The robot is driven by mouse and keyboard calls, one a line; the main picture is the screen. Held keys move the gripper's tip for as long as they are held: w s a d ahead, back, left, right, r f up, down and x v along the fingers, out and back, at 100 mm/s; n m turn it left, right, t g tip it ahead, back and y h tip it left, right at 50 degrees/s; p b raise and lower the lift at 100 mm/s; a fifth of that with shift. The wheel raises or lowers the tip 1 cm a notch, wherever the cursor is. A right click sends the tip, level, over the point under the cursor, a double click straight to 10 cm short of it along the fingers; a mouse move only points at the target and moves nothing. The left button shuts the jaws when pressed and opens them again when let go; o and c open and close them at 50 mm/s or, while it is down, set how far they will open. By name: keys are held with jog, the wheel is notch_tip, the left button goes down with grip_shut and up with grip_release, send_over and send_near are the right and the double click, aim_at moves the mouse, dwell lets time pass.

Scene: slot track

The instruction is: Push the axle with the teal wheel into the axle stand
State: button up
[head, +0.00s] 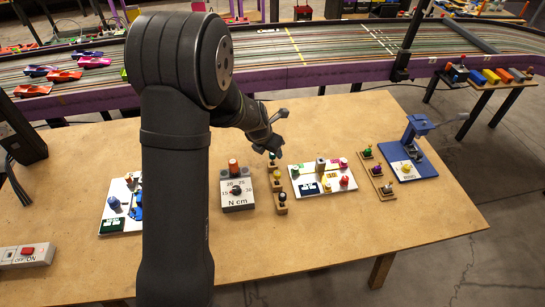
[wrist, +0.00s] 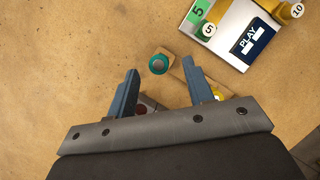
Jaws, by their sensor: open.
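In the head view the teal wheel (head: 272,156) is at the far end of the wooden stand (head: 279,187), just below my gripper (head: 270,147). In the wrist view my gripper (wrist: 160,66) is open, with one finger on each side of the teal wheel in the picture. I see no contact, and the height gap is unclear. The axle under the wheel is hidden. A yellow wheel (head: 276,174) stands farther along the stand.
A torque box (head: 237,194) with a red knob stands left of the stand. A game board (head: 322,178) with several pieces lies to its right. Farther right are a second wooden stand (head: 378,180) and a blue press (head: 417,128). The table's front is clear.

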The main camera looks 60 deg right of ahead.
aim_at(274, 156)
jog(key=shift+x, duration=2.8)
jog(key=shift+w, duration=0.1)
grip_shut()
